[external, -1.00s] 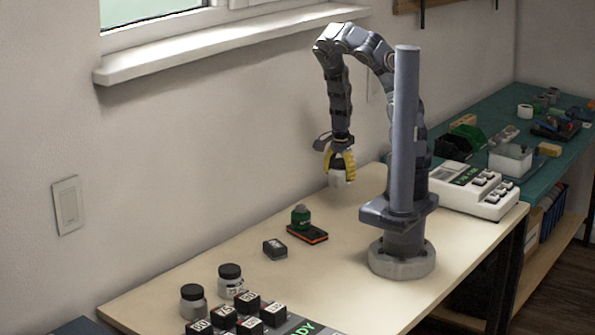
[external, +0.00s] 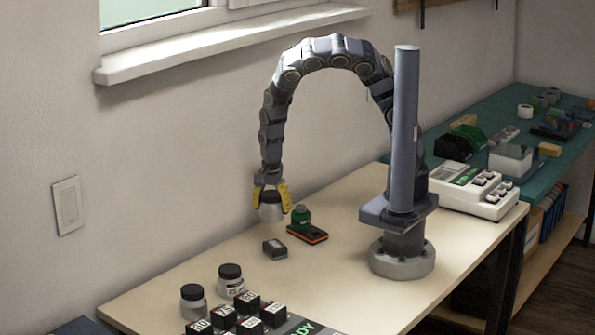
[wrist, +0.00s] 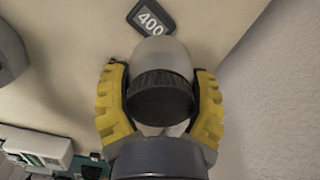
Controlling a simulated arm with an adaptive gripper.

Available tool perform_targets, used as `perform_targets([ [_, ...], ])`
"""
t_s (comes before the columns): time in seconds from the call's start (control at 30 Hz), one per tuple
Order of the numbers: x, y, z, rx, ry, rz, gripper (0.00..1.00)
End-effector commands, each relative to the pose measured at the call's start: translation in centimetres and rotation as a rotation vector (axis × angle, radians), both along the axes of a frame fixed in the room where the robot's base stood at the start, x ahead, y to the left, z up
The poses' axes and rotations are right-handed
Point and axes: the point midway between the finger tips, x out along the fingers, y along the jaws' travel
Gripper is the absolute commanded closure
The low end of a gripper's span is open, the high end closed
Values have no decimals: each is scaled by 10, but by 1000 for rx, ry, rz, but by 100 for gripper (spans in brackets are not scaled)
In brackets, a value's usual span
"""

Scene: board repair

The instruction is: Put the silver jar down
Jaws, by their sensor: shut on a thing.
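My gripper (external: 271,194) has yellow padded fingers and is shut on the silver jar (external: 270,211). It holds the jar in the air over the table, close to the wall. In the wrist view the jar (wrist: 163,58) sits between the two yellow fingers (wrist: 160,100), with its dark ribbed lid (wrist: 160,97) facing the camera. In the external view the lid is mostly hidden by the fingers. The wooden table (external: 340,285) is below.
A dark block (external: 275,249), labelled 400 in the wrist view (wrist: 151,18), lies below the jar. A green-topped item (external: 301,217) stands on an orange-edged pad (external: 308,234). Two black-lidded jars (external: 193,302) (external: 230,280) and several numbered black blocks (external: 247,302) stand at front left.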

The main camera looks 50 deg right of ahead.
Motion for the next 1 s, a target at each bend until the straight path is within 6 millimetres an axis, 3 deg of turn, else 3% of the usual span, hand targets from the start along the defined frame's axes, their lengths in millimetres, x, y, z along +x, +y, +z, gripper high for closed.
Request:
perform_targets([
  [0.03, -9, 22, -1, 1, 0, 42, 71],
  [0.1, -20, 45, -2, 2, 0, 80, 71],
  [0.33, -50, 92, -5, 3, 2, 163, 71],
  [0.47, -58, 101, -10, 4, 4, 178, 71],
  [0.7, -60, 102, -43, 5, 8, 178, 71],
  [1.0, -59, 103, -71, 5, 5, 177, 71],
])
